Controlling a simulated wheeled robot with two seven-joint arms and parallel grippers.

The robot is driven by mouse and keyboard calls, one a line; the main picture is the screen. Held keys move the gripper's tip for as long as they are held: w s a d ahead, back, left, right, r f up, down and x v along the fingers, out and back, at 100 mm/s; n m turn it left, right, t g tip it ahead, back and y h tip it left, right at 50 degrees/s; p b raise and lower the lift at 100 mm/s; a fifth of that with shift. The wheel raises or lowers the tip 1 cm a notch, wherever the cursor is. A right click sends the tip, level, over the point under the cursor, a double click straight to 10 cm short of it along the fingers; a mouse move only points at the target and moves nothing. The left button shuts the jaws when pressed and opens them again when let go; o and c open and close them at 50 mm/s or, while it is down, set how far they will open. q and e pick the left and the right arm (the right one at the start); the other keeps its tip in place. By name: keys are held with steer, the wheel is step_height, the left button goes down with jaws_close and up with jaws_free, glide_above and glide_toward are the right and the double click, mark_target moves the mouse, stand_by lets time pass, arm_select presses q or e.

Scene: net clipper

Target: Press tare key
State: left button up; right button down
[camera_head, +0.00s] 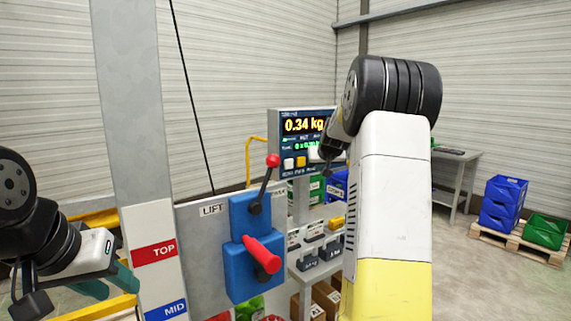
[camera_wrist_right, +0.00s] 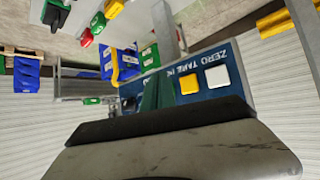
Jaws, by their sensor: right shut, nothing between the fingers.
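The scale display (camera_head: 303,125) reads 0.34 kg in the head view. Its key row has a white key (camera_head: 288,163) and a yellow key (camera_head: 300,162). In the right wrist view the panel is upside down; the yellow key (camera_wrist_right: 189,84) sits by the TARE label and the white key (camera_wrist_right: 217,77) by ZERO. My right gripper (camera_wrist_right: 158,93) is shut and empty, its green fingers in front of the panel beside the yellow key; whether they touch is unclear. My left gripper (camera_head: 110,282) is open and empty at the lower left.
A lift panel (camera_head: 215,255) with blue blocks and red-knobbed levers (camera_head: 272,160) stands left of the display. A grey post (camera_head: 135,110) rises further left. Blue crates (camera_head: 502,200) and a green crate (camera_head: 546,230) lie on a pallet at right.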

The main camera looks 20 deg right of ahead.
glide_toward(305, 166)
steer(key=shift+s+d+f+x, duration=0.1)
steer(key=shift+x, duration=0.65)
steer(key=shift+s+d+f+x, duration=0.1)
steer(key=shift+x, duration=0.65)
steer(key=shift+s+f+x, duration=0.1)
steer(key=shift+x, duration=0.65)
steer(key=shift+w, duration=0.15)
steer(key=shift+w+a, duration=0.15)
steer(key=shift+w, duration=0.15)
steer(key=shift+w+a, duration=0.15)
steer(key=shift+w, duration=0.25)
stand_by(0.6)
steer(key=shift+s, duration=0.15)
steer(key=shift+s+d, duration=0.25)
steer(key=shift+s, duration=0.4)
steer(key=shift+s+d, duration=0.3)
steer(key=shift+s, duration=0.5)
steer(key=shift+s+d, duration=0.25)
steer(key=shift+s, duration=0.55)
steer(key=shift+s+d, duration=0.3)
steer(key=shift+s, duration=0.45)
